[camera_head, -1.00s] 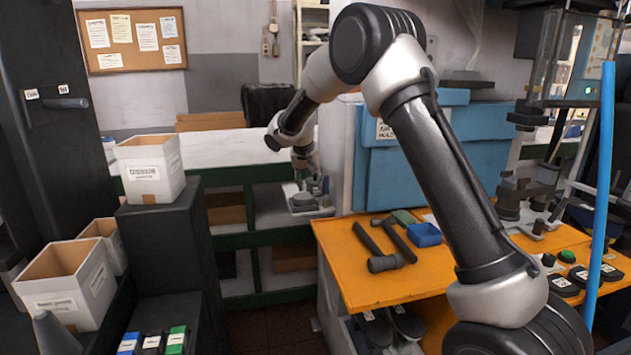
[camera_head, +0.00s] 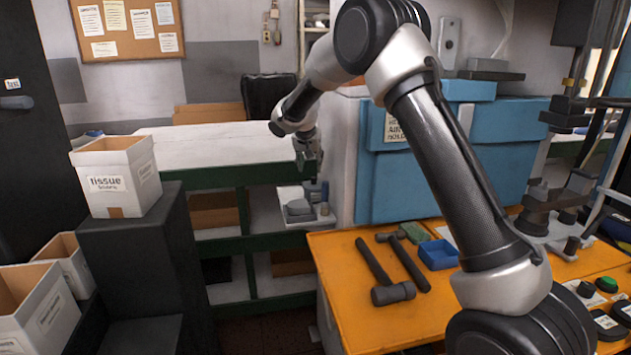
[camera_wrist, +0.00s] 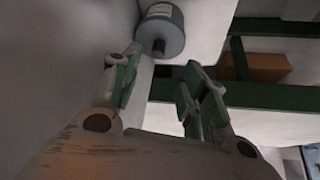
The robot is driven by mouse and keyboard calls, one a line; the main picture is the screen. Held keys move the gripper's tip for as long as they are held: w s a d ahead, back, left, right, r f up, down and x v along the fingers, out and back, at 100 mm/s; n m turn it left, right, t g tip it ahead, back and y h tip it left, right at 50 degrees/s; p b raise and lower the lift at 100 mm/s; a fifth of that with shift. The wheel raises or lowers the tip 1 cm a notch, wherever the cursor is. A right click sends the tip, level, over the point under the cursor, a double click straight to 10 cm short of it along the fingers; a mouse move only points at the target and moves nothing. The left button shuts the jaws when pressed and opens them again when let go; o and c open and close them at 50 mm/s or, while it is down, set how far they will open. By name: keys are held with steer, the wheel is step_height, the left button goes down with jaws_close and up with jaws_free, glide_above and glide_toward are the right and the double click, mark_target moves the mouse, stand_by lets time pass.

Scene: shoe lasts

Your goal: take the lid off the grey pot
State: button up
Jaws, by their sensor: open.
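A grey round pot (camera_wrist: 160,30) with a pale label shows at the top of the wrist view, with a darker stub (camera_wrist: 158,47) at its near side. It lies beyond my fingertips, apart from them. My gripper (camera_wrist: 163,85) is open and empty, with green pads on both fingers. In the head view my gripper (camera_head: 308,160) hangs above a small pale ledge that bears grey items (camera_head: 299,208). I cannot tell clearly which of these is the pot or its lid.
An orange bench (camera_head: 350,290) with hammers (camera_head: 392,290) and a blue tray (camera_head: 438,254) stands to the right. Blue boxes (camera_head: 400,185) rise close beside the ledge. A white-topped, green-framed bench (camera_head: 215,150) is at the left, with a tissue box (camera_head: 116,178) nearer.

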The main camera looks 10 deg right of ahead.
mark_target(313, 178)
steer(key=x, duration=0.7)
steer(key=shift+d+f, duration=0.15)
steer(key=shift+d, duration=0.1)
steer(key=c, duration=0.8)
